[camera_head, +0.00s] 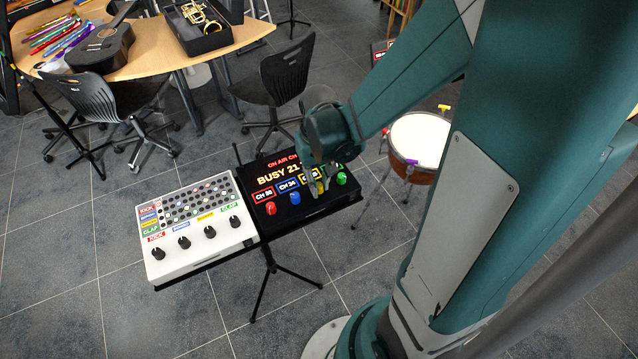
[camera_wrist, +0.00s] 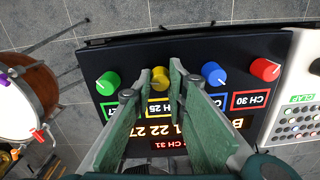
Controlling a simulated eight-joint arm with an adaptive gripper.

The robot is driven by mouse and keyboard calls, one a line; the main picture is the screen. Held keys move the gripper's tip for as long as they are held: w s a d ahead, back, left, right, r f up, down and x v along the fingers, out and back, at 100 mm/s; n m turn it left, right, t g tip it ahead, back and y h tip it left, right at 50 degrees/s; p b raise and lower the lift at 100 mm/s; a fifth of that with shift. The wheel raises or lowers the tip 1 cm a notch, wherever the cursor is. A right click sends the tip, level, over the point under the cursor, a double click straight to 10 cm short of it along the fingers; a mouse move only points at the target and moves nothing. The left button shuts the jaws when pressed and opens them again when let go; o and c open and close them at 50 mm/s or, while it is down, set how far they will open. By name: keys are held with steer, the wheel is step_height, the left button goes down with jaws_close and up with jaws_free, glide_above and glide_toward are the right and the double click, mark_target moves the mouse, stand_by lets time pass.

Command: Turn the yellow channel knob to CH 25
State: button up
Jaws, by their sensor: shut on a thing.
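The yellow channel knob (camera_wrist: 160,79) is on the front of the black channel box (camera_head: 325,206), between the blue and green knobs. In the wrist view, where the box appears upside down, my gripper (camera_wrist: 160,73) has one green finger on each side of this knob, shut on it. In the head view my gripper (camera_head: 317,189) reaches down over the box and hides most of the yellow knob and its label. A yellow-framed label, partly hidden by the fingers, lies behind the knob. The knob's pointer is too small to read. The red display (camera_wrist: 168,143) shows CH 31.
A blue knob (camera_head: 295,198), red knob (camera_head: 271,208) and green knob (camera_head: 341,178) flank the yellow one. A white drum pad box (camera_head: 208,257) adjoins on the left. A drum (camera_head: 420,140) stands to the right. Open floor lies in front.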

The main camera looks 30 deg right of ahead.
stand_by(0.4)
steer(key=o, duration=0.9)
steer(key=shift+r, duration=0.15)
steer(key=shift+r, duration=5.85)
steer(key=shift+a+r, duration=0.1)
step_height(320, 180, up, 6)
steer(key=t, duration=0.3)
glide_above(319, 185)
steer(key=s+a, duration=0.3)
steer(key=shift+s+a+r+n+t, duration=0.25)
steer(key=shift+s+a+r+t, duration=0.15)
steer(key=shift+s+r+t, duration=0.25)
steer(key=shift+s+a+r+n+t, duration=0.2)
steer(key=shift+s+a+r+t, duration=0.2)
steer(key=shift+r+t, duration=0.45)
steer(key=shift+s+a+r+n+t, duration=0.3)
steer(key=shift+s+r+t, duration=0.3)
steer(key=shift+r, duration=0.25)
